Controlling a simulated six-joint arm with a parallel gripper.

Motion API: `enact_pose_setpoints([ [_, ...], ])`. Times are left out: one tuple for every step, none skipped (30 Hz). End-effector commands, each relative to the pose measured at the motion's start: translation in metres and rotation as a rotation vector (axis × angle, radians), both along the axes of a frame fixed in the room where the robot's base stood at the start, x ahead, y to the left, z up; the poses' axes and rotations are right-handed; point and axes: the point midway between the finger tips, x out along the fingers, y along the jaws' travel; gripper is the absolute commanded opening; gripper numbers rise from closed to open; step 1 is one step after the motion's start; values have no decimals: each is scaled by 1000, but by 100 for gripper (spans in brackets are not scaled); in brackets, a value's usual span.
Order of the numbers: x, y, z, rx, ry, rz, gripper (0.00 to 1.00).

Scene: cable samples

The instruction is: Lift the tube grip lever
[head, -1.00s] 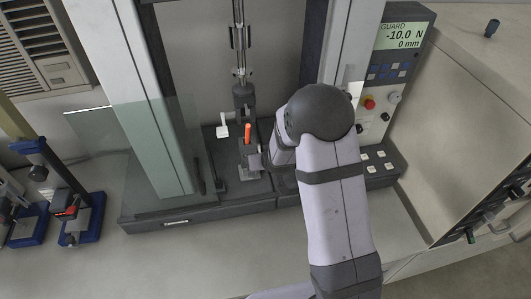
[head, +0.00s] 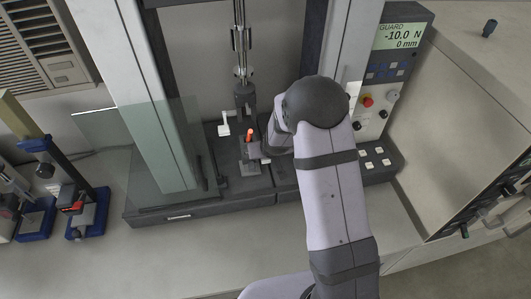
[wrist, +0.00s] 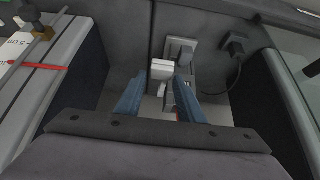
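An orange-red lever (head: 250,134) stands up from the lower grip fixture at the middle of the test machine's base. A white lever (head: 224,126) sticks out just left of the upper grip (head: 244,98). I cannot tell for certain which is the tube grip lever. My gripper (head: 257,148) is at the orange-red lever and hides its lower part. In the wrist view, the two blue fingers of my gripper (wrist: 160,84) are apart. A white block (wrist: 161,69) shows between their tips. A small red bit (wrist: 178,116) shows between the fingers, close to the right one.
The machine's columns (head: 139,95) stand on both sides. A clear guard panel (head: 150,150) is open at the left. The control panel (head: 385,85) reads -10.0 N and 0 mm. Small blue-based stands (head: 88,220) are at the far left. The front bench is clear.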

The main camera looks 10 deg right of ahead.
Motion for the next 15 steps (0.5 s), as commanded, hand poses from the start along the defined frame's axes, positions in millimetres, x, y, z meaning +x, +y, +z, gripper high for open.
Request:
enact_pose_setpoints([
  [0, 0, 0, 0, 0, 0, 34],
  [0, 0, 0, 0, 0, 0, 34],
  [0, 0, 0, 0, 0, 0, 34],
  [0, 0, 0, 0, 0, 0, 34],
  [0, 0, 0, 0, -1, 0, 34],
  [0, 0, 0, 0, -1, 0, 34],
  [0, 0, 1, 0, -1, 0, 34],
  [0, 0, 1, 0, -1, 0, 34],
  [0, 0, 2, 0, -2, 0, 34],
  [-1, 0, 3, 0, -2, 0, 34],
  [-2, 0, 4, 1, -2, -1, 34],
  [-3, 0, 6, 1, -2, -1, 34],
  [-4, 0, 8, 1, -2, -1, 34],
  [-5, 0, 10, 1, -2, -1, 34],
  [-7, 0, 14, 0, -3, 0, 34],
])
